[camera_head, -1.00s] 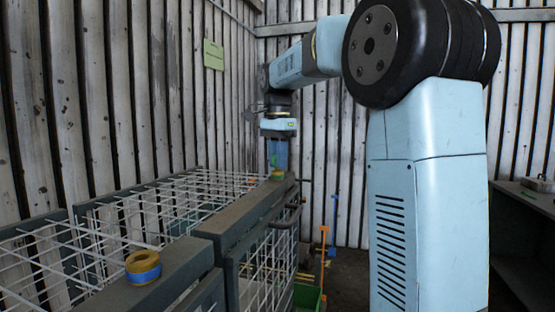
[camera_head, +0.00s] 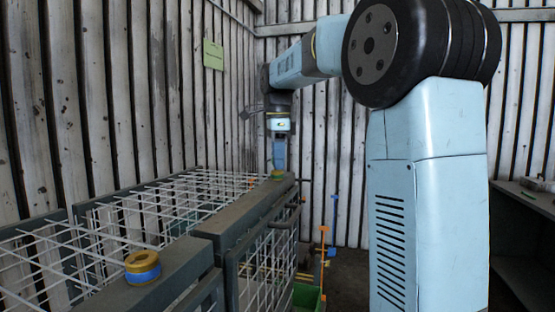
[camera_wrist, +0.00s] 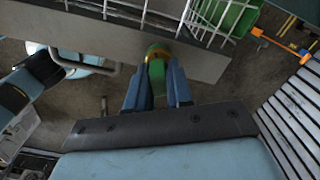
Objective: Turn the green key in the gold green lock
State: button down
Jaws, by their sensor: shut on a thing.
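My gripper (camera_head: 279,163) points down at the far end of the grey beam on top of the cage. It is shut on the green key (camera_wrist: 156,72), which shows between the two blue fingers in the wrist view, where my gripper (camera_wrist: 160,92) also appears. The gold lock with a green band (camera_head: 278,176) sits on the beam directly under the fingers. In the wrist view the gold green lock (camera_wrist: 158,51) is partly covered by the key. The key appears to be in the lock, though its lower end is hidden.
A second gold lock, with a blue band (camera_head: 142,267), sits on the nearer beam. White wire mesh (camera_head: 150,215) lies left of the beam. A green bin (camera_head: 308,297) and an orange-handled tool (camera_head: 324,243) stand on the floor to the right. A corrugated wall is behind.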

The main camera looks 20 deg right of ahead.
jog(key=shift+m, duration=2.7)
jog(key=c, duration=0.9)
grip_release()
notch_tip(320, 180, up, 14)
jog(key=shift+f, duration=0.2)
